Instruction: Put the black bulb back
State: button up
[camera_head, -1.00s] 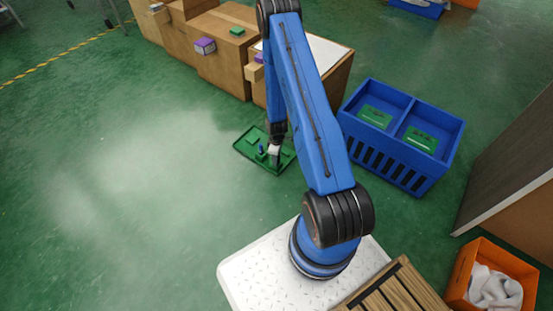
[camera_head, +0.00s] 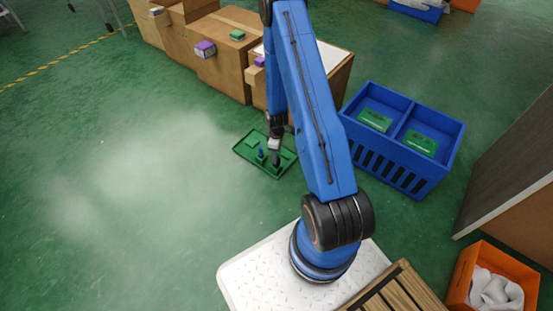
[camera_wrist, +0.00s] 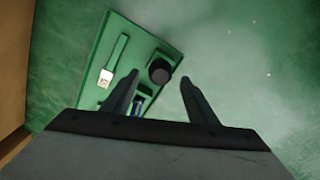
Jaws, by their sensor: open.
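The black bulb (camera_wrist: 159,70) shows in the wrist view as a dark round top at the right side of a green tray (camera_wrist: 147,42). My gripper (camera_wrist: 157,82) is open, with its two fingers on either side of the bulb in the picture. Whether they touch it or are at its height I cannot tell. In the head view my gripper (camera_head: 274,146) is over the green tray (camera_head: 250,152), and a dark piece (camera_head: 276,160) shows just below the jaws. A blue piece (camera_head: 261,153) stands on the tray, partly hidden by a finger in the wrist view.
A lever with a white end (camera_wrist: 105,78) lies on the tray's left side in the wrist view. Cardboard boxes (camera_head: 222,75) stand behind the tray, and a blue crate (camera_head: 400,165) with two compartments stands to the right. The green floor on the left is clear.

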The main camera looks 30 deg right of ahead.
notch_tip(320, 180, up, 5)
jog(key=shift+r, duration=0.1)
jog(key=s+a+r+m+t, duration=0.1)
jog(key=a+r, duration=0.2)
jog(key=r, duration=0.8)
jog(key=s+a+r+m, duration=0.1)
jog(key=a+r, duration=0.1)
jog(key=r, duration=1)
jog(key=s+a+r+m+t, duration=0.1)
jog(key=a+r+m, duration=0.15)
jog(key=r, duration=0.85)
jog(key=s+a+r+m+t, duration=0.1)
jog(key=s+a+r, duration=0.3)
jog(key=s+r, duration=0.6)
jog(key=s+a+r+m+t, duration=0.1)
jog(key=s+a+r+m, duration=0.2)
jog(key=s+r, duration=0.8)
jog(key=s+a, duration=0.1)
jog(key=s, duration=0.5)
jog(key=shift+a+t, duration=0.2)
jog(key=shift+t, duration=0.2)
